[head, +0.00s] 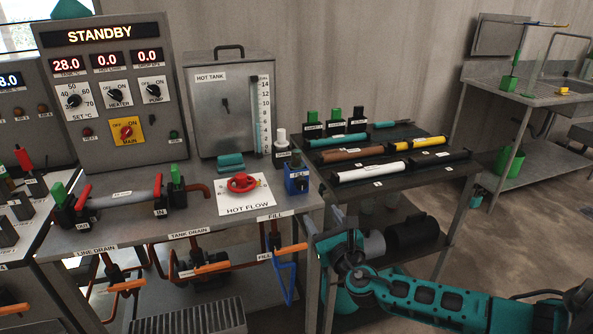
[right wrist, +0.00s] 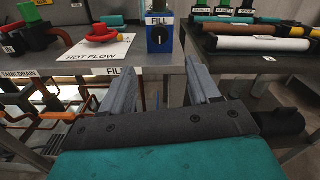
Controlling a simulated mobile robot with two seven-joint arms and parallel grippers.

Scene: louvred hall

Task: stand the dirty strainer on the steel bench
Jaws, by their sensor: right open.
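No part in view is clearly marked as the dirty strainer. A grey cylinder (head: 128,194) lies across the steel bench (head: 205,225) between green-handled valves marked OUT and IN; I cannot tell whether it holds a strainer. My right gripper (head: 324,219) is just off the bench's front right corner, by the gap to the dark rack. In the right wrist view its two grey fingers (right wrist: 160,80) are apart, with nothing between them. The bench's edge and the blue FILL valve (right wrist: 159,37) are just beyond them. My left gripper is not in view.
The rack (head: 408,177) at right holds several tubes, including a brown one (head: 352,154) and a white one (head: 370,172). A red wheel (head: 242,183) sits on the HOT FLOW plate. Orange-handled pipes (head: 205,268) run below the bench. A sink table (head: 520,90) stands back right.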

